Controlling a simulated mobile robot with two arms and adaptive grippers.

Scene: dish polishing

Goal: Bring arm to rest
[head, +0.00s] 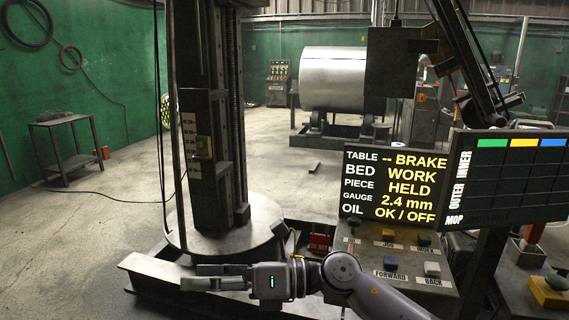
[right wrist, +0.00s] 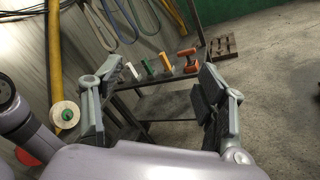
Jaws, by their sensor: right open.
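My right arm (head: 375,295) comes in from the bottom right of the head view and reaches left, low in front of the machine. My right gripper (head: 192,277) points left, and its two fingers are apart with nothing held between them. In the right wrist view the same gripper (right wrist: 165,78) shows its two padded fingers wide apart, with only background between them. My left gripper is in neither view.
A round machine table (head: 255,222) with a tall column stands behind my right gripper. A push-button console (head: 395,260) and display boards (head: 390,187) are at right. A tool shelf (right wrist: 165,103) shows in the wrist view. Floor at left (head: 90,225) is free.

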